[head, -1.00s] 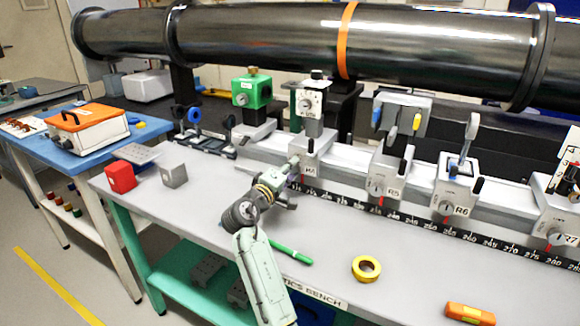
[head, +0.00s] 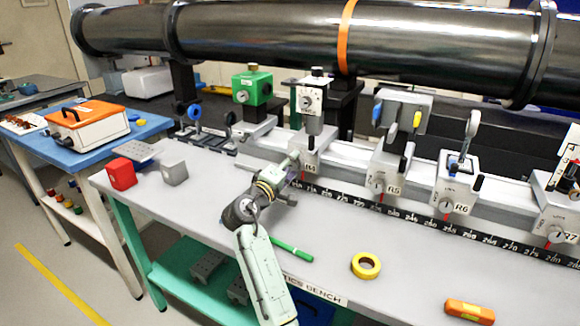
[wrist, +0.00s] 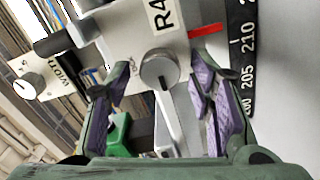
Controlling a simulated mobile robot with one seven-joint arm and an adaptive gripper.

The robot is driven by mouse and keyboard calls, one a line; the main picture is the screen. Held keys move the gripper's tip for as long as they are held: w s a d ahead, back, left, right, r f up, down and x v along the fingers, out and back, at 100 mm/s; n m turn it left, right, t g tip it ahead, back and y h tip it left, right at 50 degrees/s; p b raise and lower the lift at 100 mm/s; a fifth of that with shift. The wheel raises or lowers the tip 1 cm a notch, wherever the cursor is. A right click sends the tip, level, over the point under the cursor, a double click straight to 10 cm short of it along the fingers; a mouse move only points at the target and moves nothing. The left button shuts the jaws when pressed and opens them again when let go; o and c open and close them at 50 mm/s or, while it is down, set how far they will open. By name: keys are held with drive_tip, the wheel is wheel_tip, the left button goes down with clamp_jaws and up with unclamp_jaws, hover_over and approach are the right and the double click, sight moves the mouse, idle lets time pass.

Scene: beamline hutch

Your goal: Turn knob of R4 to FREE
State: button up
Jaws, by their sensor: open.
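The R4 carriage (head: 309,158) stands on the rail, a pale block with an R4 label and a box with a dial on top. In the wrist view its face (wrist: 120,35) shows the R4 label, a red pointer mark and a round grey knob (wrist: 158,70). Small lettering beside the knob seems to read LOCK; I cannot read a FREE mark. My gripper (wrist: 160,85) is open, with one purple-padded finger on each side of the knob and a gap to both. In the head view my gripper (head: 290,172) is at R4's front and hides the knob.
Carriages R5 (head: 386,175) and R6 (head: 455,190) stand to the right along the rail, with a green-boxed carriage (head: 250,90) to the left. A green pen (head: 291,249), yellow tape roll (head: 366,265) and orange tool (head: 469,311) lie on the bench. A black beam pipe (head: 250,35) runs behind.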

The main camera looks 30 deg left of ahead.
drive_tip(key=s, duration=1.2)
idle(0.3)
